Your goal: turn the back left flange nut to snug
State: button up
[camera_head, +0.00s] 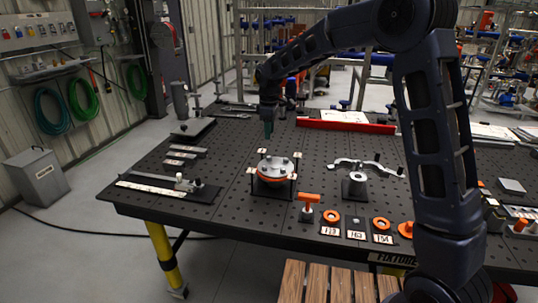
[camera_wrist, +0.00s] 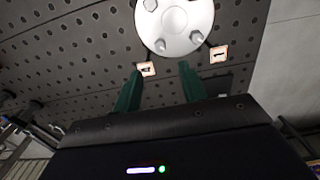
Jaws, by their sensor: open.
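The round grey flange (camera_head: 275,168) with an orange band sits on a dark stand near the middle of the black table. Its nuts look small in the head view. The wrist view shows the flange's pale face (camera_wrist: 175,18) at the top, with nuts at its rim, among them one nut (camera_wrist: 197,37) and another nut (camera_wrist: 160,45). I cannot tell for sure which is the back left one. My gripper (camera_head: 268,129) has green fingers pointing down, behind and above the flange, apart from it. In the wrist view its fingers (camera_wrist: 160,82) are spread and empty.
Small number tags stand around the flange, such as one tag (camera_wrist: 146,68) and another (camera_wrist: 219,53). An orange-topped tool (camera_head: 309,203) stands to the front right, a silver-armed fixture (camera_head: 356,183) to the right. A red bar (camera_head: 345,126) lies behind.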

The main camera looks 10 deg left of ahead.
aim_at(269, 158)
notch_tip(269, 158, down, 11)
jog(key=shift+r, duration=0.1)
dwell(0.5)
grip_shut()
